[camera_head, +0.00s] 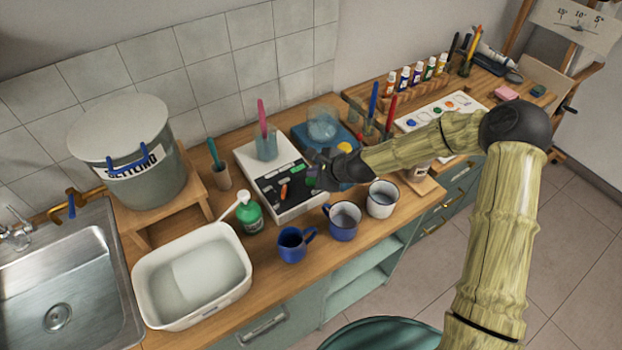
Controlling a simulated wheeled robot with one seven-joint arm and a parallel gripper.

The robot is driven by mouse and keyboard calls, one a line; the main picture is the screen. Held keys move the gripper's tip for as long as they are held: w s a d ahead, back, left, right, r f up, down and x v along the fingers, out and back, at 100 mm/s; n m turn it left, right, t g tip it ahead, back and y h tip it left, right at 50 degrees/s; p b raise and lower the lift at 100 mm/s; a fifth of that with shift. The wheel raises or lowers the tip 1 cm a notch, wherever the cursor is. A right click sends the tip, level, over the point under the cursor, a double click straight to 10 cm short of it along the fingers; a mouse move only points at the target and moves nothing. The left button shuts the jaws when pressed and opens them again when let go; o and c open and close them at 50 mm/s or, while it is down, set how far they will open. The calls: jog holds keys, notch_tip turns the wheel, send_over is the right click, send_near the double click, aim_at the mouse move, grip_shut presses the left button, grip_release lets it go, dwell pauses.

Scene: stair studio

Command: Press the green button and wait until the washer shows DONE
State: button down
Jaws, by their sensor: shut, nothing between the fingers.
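A white box-shaped device (256,163) with a dark panel stands on the wooden counter, left of my gripper. It looks like the washer, and a glass with a pink-handled brush stands on its back part. Small green marks and an orange one show on the panel. A green spot (311,173), possibly the green button, shows right at my fingertips. My gripper (314,178) is shut and empty over the right edge of the panel. I cannot tell whether it touches the spot. No display text is readable, and my gripper hides part of the panel's right side.
A green bottle (249,214) and white basin (193,273) stand left. A blue device with a clear bowl (322,122) is behind my gripper. A SETTLING bucket (140,180) stands far left.

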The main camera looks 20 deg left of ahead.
aim_at(314, 182)
dwell(0.6)
jog(key=shift+f+b, duration=0.4)
jog(key=shift+f+b, duration=0.35)
jog(key=shift+f, duration=0.15)
dwell(0.7)
jog(key=shift+r, duration=0.1)
jog(key=shift+r+p, duration=0.65)
jog(key=shift+r, duration=0.2)
jog(key=shift+r, duration=0.1)
jog(key=shift+r+p, duration=1.8)
jog(key=shift+r, duration=0.6)
jog(key=shift+d, duration=0.1)
